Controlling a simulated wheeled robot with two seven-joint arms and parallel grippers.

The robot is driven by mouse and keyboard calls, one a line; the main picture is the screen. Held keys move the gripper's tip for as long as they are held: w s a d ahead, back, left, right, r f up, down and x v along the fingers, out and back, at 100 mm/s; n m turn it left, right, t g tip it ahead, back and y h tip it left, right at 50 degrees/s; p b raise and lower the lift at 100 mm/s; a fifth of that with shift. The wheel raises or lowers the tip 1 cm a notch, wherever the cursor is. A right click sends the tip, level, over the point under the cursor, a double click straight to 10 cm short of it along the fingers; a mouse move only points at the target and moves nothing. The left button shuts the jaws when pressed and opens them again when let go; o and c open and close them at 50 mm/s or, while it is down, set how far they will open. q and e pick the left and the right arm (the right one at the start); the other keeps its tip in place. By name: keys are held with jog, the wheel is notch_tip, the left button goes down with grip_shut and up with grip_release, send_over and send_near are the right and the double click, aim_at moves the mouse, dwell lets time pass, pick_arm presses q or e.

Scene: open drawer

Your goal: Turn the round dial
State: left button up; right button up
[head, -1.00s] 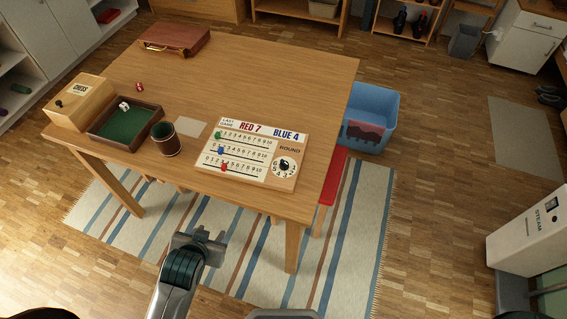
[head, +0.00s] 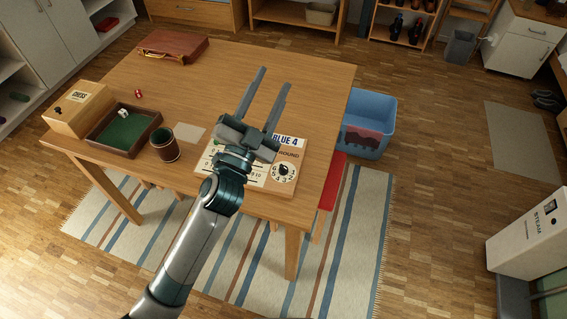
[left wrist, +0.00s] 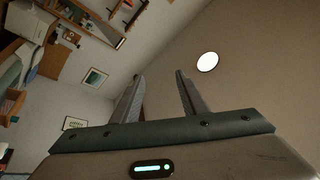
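The round dial (head: 284,170) is a white disc with numbers and a black knob, at the right end of the score board (head: 287,187) on the wooden table. My left gripper (head: 274,78) is raised over the board, left of the dial in the head view, and hides much of the board. Its two fingers are apart with nothing between them. In the left wrist view the open fingers (left wrist: 160,78) point up toward the wall and ceiling, and the dial is not seen. My right gripper is not in view.
On the table (head: 225,75) are a dice cup (head: 165,144), a green-lined dice tray (head: 124,130), a chess box (head: 78,111) and a brown case (head: 172,47). A blue bin (head: 368,112) stands on the floor right of the table. The table's back middle is clear.

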pick_arm(q)
jog(key=s+d+r+m+g+h, duration=0.4)
jog(key=d+m+g+h, duration=0.35)
jog(key=m, duration=0.25)
jog(key=s+d+r+m+g+h, duration=0.3)
jog(key=d+r+m+g+h, duration=0.2)
jog(key=d+m+g+h, duration=0.3)
jog(key=s+d+f+m+g+y, duration=0.7)
jog(key=f+m+g+y, duration=0.15)
jog(key=m, duration=0.45)
jog(key=w+a+f+m+y, duration=0.2)
jog(key=w+a+f+y, duration=0.45)
jog(key=f+y, duration=0.3)
jog(key=w+a+t+y, duration=0.1)
jog(key=w+a+y, duration=0.2)
jog(key=a, duration=0.3)
jog(key=w+a+n+t+y, duration=0.1)
jog(key=w+a+t+y, duration=0.1)
jog(key=a, duration=0.5)
jog(key=shift+w+r+y, duration=0.15)
jog(key=shift+w+y, duration=0.7)
jog(key=shift+w, duration=0.2)
jog(key=shift+a, duration=0.1)
